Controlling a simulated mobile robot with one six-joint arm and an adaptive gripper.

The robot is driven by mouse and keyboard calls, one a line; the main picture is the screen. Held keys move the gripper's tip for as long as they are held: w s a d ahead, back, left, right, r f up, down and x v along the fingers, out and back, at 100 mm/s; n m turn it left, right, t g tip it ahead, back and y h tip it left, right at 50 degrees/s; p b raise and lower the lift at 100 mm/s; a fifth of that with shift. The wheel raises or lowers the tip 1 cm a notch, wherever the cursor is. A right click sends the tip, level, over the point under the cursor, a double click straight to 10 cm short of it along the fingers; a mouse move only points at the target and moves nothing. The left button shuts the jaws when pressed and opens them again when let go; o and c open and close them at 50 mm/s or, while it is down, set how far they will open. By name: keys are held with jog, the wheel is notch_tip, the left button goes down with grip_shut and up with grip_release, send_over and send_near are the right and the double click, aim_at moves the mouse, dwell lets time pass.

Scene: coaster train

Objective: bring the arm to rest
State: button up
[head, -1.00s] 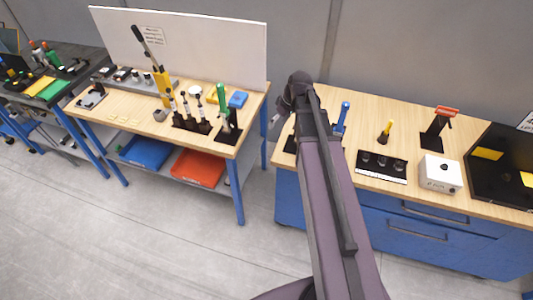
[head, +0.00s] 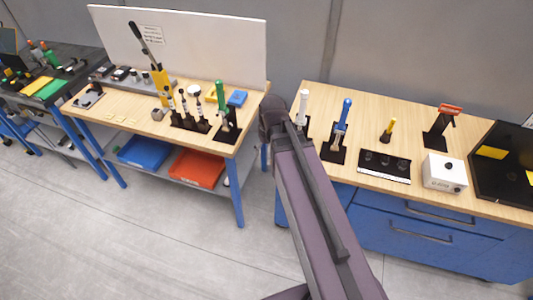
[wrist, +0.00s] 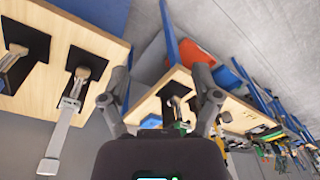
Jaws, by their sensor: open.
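My gripper (wrist: 162,112) shows in the wrist view with its two fingers spread apart and nothing between them. In the head view my arm reaches up from the bottom toward the gap between the two benches, and its far end hides the gripper. The wrist view is tilted, with the benches at odd angles beyond the fingers.
The left wooden bench (head: 130,117) holds several upright tools and a green-handled tool (head: 221,97). The right bench (head: 375,108) holds a white-handled tool (head: 302,108), a blue-handled tool (head: 343,115) and a white box (head: 444,173). Blue (head: 146,152) and red bins (head: 197,168) sit below.

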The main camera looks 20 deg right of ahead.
jog(key=shift+s+f, duration=0.1)
jog(key=shift+f, duration=0.05)
dwell(0.3)
jog(key=s+a+f+m+b, duration=0.1)
jog(key=s+f+b, duration=0.3)
jog(key=f+b, duration=0.8)
jog(key=shift+s+f+g+h, duration=0.2)
jog(key=shift+f+g+h, duration=0.1)
jog(key=shift+h, duration=0.1)
jog(key=shift+a+r, duration=0.1)
jog(key=shift+c, duration=0.2)
dwell(1.2)
